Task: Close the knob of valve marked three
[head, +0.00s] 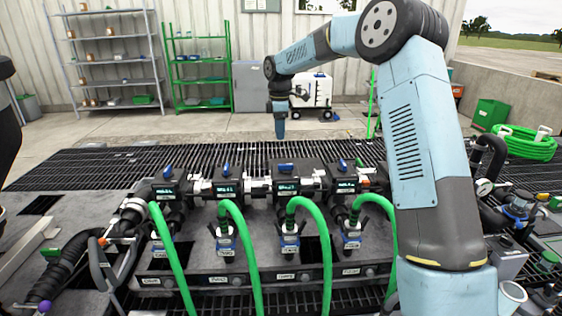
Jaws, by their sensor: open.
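The manifold (318,278) is a grey bench with a row of black valve units, each with a small lit display and a blue knob on top. The knobs from left to right are the first (168,172), second (226,168), third (286,166) and fourth (343,164). The third knob looks wide, lying crosswise; the others look narrower. The display markings are too small to read, so I cannot tell which is marked three. My gripper (281,133) points down, apart from the knobs and above the third in the picture. It looks empty; its fingers are small.
Green hoses (247,255) arch from the front of the valve units. A black ribbed hose (76,268) lies at left. Dark floor grating (85,166) lies behind the bench. Shelves (112,60) and a white wheeled unit (312,92) stand by the far wall.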

